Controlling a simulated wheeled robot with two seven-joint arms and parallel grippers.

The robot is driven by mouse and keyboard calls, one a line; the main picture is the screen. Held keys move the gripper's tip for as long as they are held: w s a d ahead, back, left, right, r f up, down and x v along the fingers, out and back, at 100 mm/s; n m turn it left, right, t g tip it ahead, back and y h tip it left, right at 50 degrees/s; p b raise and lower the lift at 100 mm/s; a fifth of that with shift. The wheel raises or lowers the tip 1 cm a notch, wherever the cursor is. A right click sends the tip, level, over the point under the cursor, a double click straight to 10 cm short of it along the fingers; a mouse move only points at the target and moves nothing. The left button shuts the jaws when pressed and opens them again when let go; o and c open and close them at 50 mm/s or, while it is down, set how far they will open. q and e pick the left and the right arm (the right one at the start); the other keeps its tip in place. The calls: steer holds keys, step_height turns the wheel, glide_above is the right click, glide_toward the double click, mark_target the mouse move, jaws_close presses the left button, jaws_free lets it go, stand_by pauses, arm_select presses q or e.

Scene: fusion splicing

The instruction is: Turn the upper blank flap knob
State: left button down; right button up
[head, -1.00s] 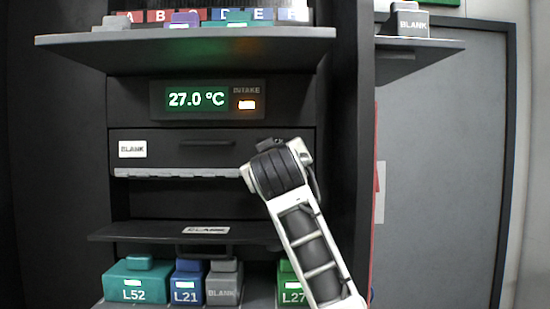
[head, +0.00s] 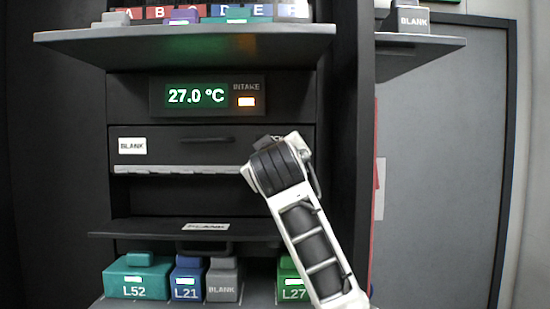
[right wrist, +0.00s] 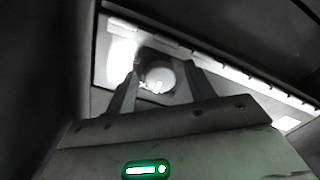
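The upper blank flap (head: 170,155) is the closed dark panel with a white BLANK label, below the temperature display. A dark handle (head: 207,140) is on it. In the right wrist view a round pale knob (right wrist: 159,75) sits on a dark mount. My right gripper (right wrist: 162,80) has one finger on each side of it, with narrow gaps showing, so it looks open around the knob. Whether the tips touch it cannot be told. In the head view my right arm hides the knob and the gripper. My left gripper is not in view.
A lower BLANK flap (head: 180,233) sticks out flat below. Under it stand several labelled blocks, among them L52 (head: 138,280) and L27 (head: 290,283). A shelf (head: 190,45) with coloured blocks juts out above. The display (head: 197,96) reads 27.0 °C, with an orange INTAKE light.

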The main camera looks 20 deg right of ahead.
arm_select(q)
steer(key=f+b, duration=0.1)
steer(key=b, duration=0.1)
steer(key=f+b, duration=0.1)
steer(key=b, duration=0.1)
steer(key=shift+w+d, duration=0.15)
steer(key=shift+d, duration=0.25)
arm_select(e)
steer(key=v, duration=1.6)
